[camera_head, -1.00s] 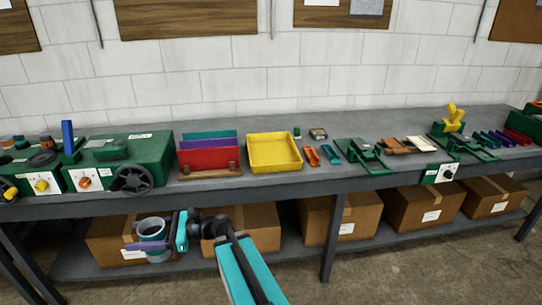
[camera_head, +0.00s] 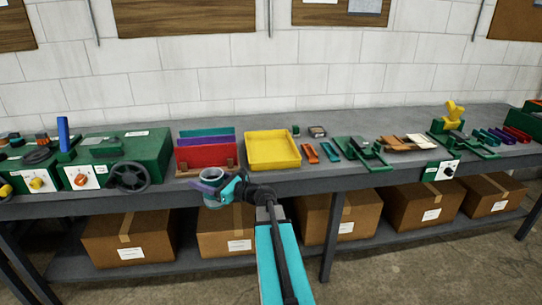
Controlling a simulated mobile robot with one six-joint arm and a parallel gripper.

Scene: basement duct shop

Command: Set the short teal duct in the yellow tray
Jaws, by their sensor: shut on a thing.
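The short teal duct (camera_head: 213,203) is a pale teal-grey ring held at the end of my arm, in front of the bench's front edge. My gripper (camera_head: 206,187) is shut on it, and purple finger parts cross the duct near its top. The yellow tray (camera_head: 272,149) is a shallow square tray on the bench. It looks empty. The duct is in front of the tray and to its left, apart from it in the picture. My wrist hides part of the bench edge below the tray.
A rack with red, purple and teal sheets (camera_head: 206,157) stands just left of the tray. Small orange (camera_head: 310,153) and teal (camera_head: 329,152) parts lie to its right. A green machine with a black handwheel (camera_head: 128,177) is farther left. Cardboard boxes (camera_head: 128,238) fill the lower shelf.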

